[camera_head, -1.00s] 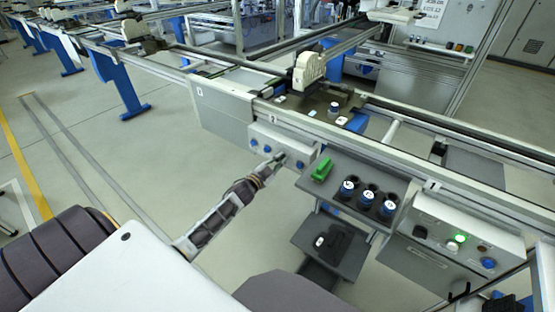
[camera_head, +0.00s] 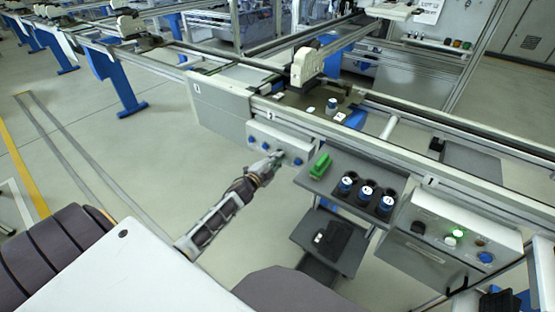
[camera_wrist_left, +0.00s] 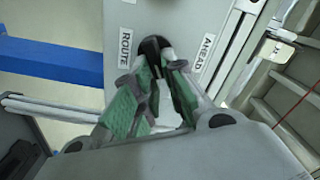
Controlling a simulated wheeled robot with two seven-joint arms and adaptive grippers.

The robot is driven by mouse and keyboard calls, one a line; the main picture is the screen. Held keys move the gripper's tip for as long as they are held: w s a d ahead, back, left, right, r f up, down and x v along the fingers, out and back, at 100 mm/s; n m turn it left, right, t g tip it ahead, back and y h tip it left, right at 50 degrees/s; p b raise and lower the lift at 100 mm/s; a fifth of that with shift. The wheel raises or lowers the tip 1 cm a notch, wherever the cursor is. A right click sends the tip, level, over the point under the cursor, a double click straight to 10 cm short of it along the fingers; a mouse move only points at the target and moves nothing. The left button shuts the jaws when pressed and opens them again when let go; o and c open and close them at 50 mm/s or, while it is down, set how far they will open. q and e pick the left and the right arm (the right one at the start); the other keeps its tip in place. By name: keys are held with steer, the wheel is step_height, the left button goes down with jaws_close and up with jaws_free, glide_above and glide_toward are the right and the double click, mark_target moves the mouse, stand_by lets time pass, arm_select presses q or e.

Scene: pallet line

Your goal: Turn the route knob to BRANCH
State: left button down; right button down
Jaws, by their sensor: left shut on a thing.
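The route knob (camera_wrist_left: 153,46) is a black knob on a light grey panel, seen in the left wrist view between a ROUTE label (camera_wrist_left: 125,46) and an AHEAD label (camera_wrist_left: 203,53). My left gripper (camera_wrist_left: 160,75) is shut on the knob, its green-padded fingers on either side. No BRANCH label shows, and the knob's pointing direction is hidden. In the head view my left gripper (camera_head: 275,158) reaches the front of the grey control box (camera_head: 285,142), covering the knob. My right gripper is not clearly seen.
Blue buttons (camera_head: 264,146) sit on the box beside the gripper. Further right is a box with a green lamp (camera_head: 457,233). The conveyor rail (camera_head: 350,146) runs behind.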

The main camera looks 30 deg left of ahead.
steer(key=shift+s, duration=0.1)
arm_select(q)
steer(key=c, duration=1.5)
jaws_free()
arm_select(e)
steer(key=shift+s+f, duration=0.15)
steer(key=shift+s, duration=0.15)
steer(key=shift+w, duration=0.1)
arm_select(q)
steer(key=shift+s, duration=0.1)
steer(key=shift+s+a, duration=0.15)
steer(key=shift+s, duration=1.8)
steer(key=shift+s+a, duration=0.15)
steer(key=shift+s, duration=1.85)
steer(key=shift+s+a, duration=0.15)
steer(key=shift+s, duration=1.8)
